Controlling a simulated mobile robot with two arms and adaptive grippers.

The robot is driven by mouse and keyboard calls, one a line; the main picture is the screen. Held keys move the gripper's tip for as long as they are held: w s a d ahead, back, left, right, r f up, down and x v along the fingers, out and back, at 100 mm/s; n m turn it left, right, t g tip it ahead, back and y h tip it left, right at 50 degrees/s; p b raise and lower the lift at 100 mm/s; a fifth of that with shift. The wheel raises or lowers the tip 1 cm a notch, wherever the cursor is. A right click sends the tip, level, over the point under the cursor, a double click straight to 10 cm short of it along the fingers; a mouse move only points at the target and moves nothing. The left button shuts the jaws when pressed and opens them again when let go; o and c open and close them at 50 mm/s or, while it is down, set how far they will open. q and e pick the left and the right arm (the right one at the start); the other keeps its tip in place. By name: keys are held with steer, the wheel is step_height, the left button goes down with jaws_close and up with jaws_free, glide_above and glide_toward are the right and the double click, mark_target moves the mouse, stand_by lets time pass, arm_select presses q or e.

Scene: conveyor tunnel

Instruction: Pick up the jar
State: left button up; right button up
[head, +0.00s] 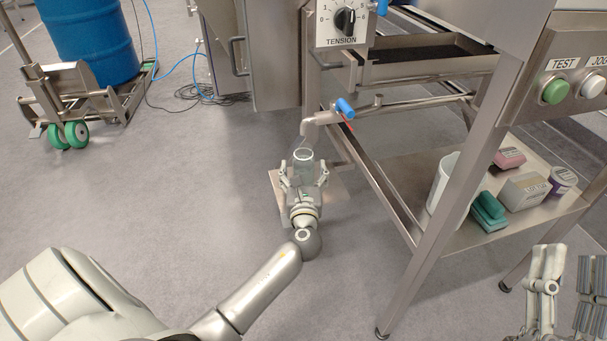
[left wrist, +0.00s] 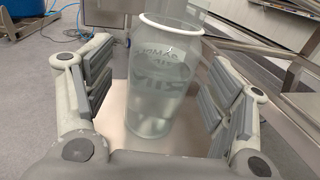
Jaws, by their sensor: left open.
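The jar (left wrist: 160,90) is clear, with a white rim and dark lettering that includes "SAMPLE". It stands upright on a small pale plate (left wrist: 112,103). In the head view the jar (head: 304,168) shows between the fingers of my left gripper (head: 304,177), below a tap. My left gripper (left wrist: 160,100) is open, with one padded finger on each side of the jar. A gap shows at the left finger; whether the right pads touch the jar is unclear. My right gripper (head: 566,290) is at the bottom right corner, partly cut off, away from the jar.
A tap with a blue handle (head: 345,108) hangs just above the jar. A steel frame with a lower shelf (head: 405,170) stands to the right, holding a white pitcher (head: 440,185), a green block (head: 488,212) and boxes. A blue drum (head: 90,38) stands far left. Open floor lies left.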

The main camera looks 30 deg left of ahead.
arm_select(q)
steer(key=shift+x, duration=0.9)
arm_select(e)
steer(key=shift+s+d+r+t, duration=0.1)
steer(key=shift+s+r+t, duration=0.7)
steer(key=shift+r, duration=0.15)
arm_select(q)
steer(key=c, duration=1.3)
arm_select(e)
steer(key=shift+w, duration=0.1)
arm_select(q)
steer(key=shift+r, duration=0.15)
arm_select(e)
steer(key=shift+w+f, duration=0.1)
steer(key=shift+w, duration=0.05)
